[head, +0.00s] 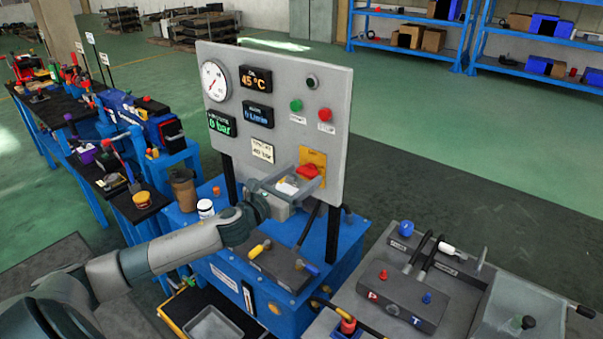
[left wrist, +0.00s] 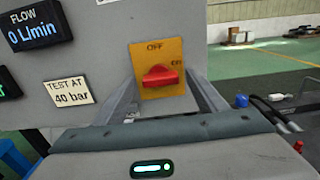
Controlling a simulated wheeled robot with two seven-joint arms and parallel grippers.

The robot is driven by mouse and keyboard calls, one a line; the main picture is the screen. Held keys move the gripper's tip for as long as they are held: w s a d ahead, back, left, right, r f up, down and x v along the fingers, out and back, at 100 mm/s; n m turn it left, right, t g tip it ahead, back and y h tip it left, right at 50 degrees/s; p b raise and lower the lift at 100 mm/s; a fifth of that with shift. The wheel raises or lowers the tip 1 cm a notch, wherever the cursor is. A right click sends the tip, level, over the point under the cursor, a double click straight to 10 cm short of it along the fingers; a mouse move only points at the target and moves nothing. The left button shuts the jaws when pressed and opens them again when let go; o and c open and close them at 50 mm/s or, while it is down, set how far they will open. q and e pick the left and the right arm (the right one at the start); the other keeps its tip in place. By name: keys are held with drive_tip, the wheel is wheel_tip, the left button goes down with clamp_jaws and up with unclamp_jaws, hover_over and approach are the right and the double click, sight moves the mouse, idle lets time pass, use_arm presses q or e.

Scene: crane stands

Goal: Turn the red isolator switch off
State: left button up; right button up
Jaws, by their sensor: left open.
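The red isolator switch (head: 308,171) sits on a yellow plate (head: 316,157) at the lower right of the grey panel (head: 333,95). In the left wrist view the red knob (left wrist: 160,75) lies roughly level, its right end towards the "ON" mark; "OFF" is printed above it on the yellow plate (left wrist: 167,53). My left gripper (head: 310,181) is open in front of the panel, its fingers either side of the knob in the left wrist view. I cannot tell whether they touch it. My right gripper is not in view.
The panel also carries a round gauge (head: 214,80), digital displays, a green button (head: 296,105) and a red button (head: 325,115). It stands on a blue unit (head: 262,290). A grey bench with a valve block (head: 402,297) stands to the right. A white-lidded jar (head: 206,208) is near my left arm.

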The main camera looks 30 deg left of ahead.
use_arm(q)
drive_tip(key=shift+w, duration=0.45)
drive_tip(key=shift+d, duration=0.1)
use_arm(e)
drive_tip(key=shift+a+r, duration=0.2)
use_arm(q)
drive_tip(key=shift+c, duration=0.3)
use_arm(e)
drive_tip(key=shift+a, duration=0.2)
use_arm(q)
drive_tip(key=c, duration=1)
